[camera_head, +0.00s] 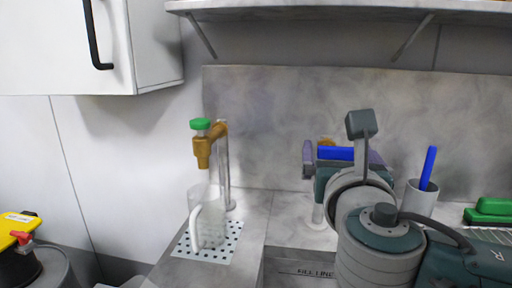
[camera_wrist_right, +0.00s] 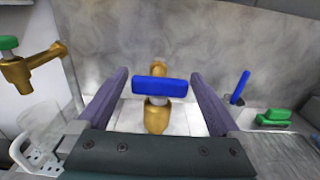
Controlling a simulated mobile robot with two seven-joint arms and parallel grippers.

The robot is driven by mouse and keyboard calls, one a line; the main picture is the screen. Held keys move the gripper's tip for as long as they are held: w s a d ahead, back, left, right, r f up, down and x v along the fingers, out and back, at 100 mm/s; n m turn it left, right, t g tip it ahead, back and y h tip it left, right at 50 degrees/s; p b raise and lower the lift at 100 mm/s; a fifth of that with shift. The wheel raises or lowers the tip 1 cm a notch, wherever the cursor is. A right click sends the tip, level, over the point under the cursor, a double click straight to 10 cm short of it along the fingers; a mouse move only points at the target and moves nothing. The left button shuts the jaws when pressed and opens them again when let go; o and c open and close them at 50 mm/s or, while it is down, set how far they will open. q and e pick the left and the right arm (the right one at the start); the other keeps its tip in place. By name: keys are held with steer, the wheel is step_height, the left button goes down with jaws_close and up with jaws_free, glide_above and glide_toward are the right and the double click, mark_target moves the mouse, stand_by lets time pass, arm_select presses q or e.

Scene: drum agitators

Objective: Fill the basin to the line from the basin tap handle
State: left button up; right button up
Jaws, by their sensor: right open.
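The basin tap has a blue bar handle (camera_head: 335,153) and a brass body, mostly hidden behind my arm in the head view. In the right wrist view the blue handle (camera_wrist_right: 158,86) lies crosswise above the brass body (camera_wrist_right: 157,118). My right gripper (camera_head: 342,163) is open, with its purple fingers on either side of the handle and gaps showing in the wrist view. The basin (camera_head: 290,270) is below, marked "FILL LINE"; my arm hides much of it, and its water level cannot be told. My left gripper is not in view.
A brass tap with a green handle (camera_head: 200,124) stands left, above a clear jug (camera_head: 208,222) on a perforated plate (camera_head: 232,240). A grey cup (camera_head: 420,198) with a blue stick and a green object (camera_head: 488,210) are at right. A shelf (camera_head: 340,10) hangs above.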

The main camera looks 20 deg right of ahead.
steer(key=shift+c, duration=0.2)
steer(key=c, duration=1.2)
